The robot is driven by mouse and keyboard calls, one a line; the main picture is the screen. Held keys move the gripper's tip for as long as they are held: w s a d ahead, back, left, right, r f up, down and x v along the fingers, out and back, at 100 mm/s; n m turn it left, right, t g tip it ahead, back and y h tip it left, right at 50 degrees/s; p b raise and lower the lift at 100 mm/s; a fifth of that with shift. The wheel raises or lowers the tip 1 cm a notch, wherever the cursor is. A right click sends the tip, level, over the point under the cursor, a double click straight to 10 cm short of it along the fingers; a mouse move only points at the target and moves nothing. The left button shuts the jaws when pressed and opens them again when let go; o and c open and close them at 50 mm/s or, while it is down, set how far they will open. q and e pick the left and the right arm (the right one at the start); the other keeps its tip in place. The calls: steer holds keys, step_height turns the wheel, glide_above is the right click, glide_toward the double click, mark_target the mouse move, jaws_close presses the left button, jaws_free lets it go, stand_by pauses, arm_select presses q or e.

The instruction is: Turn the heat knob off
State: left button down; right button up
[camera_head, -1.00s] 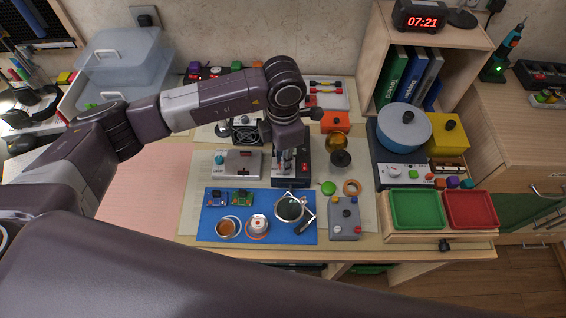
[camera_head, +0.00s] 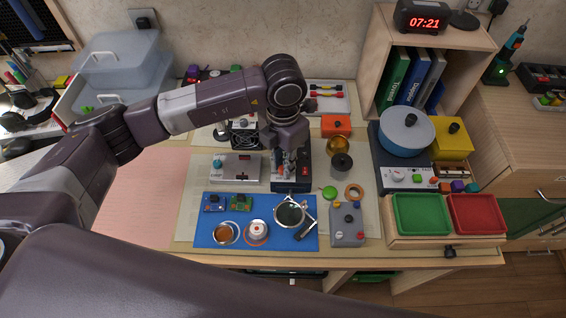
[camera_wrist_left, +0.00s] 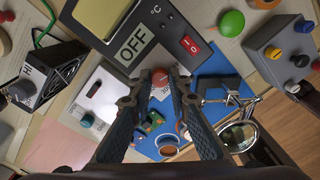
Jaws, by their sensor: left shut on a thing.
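The heat station is a dark blue box (camera_head: 291,185) in the middle of the table. In the left wrist view it shows a display (camera_wrist_left: 103,14), an "OFF" label (camera_wrist_left: 134,43) and a red rocker switch (camera_wrist_left: 192,45). My left gripper (camera_head: 289,164) reaches down over the box from above. In the left wrist view its two fingers (camera_wrist_left: 160,83) are closed around a small reddish knob (camera_wrist_left: 160,75) on the front of the box. The fingers hide the knob's sides, so its exact pointer direction cannot be read. My right gripper is not in view.
A blue mat (camera_head: 214,233) with small parts and a ring-shaped magnifier (camera_head: 290,214) lies in front. A grey button box (camera_head: 347,235) is at front right. A grey switch panel (camera_head: 236,170) is close on the left, a black fan (camera_head: 244,135) behind it. A pink mat (camera_head: 140,190) is bare.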

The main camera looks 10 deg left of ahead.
arm_select(q)
steer(key=shift+w+r, duration=0.15)
steer(key=c, duration=1.8)
jaws_free()
step_height(320, 180, up, 12)
steer(key=shift+f, duration=0.1)
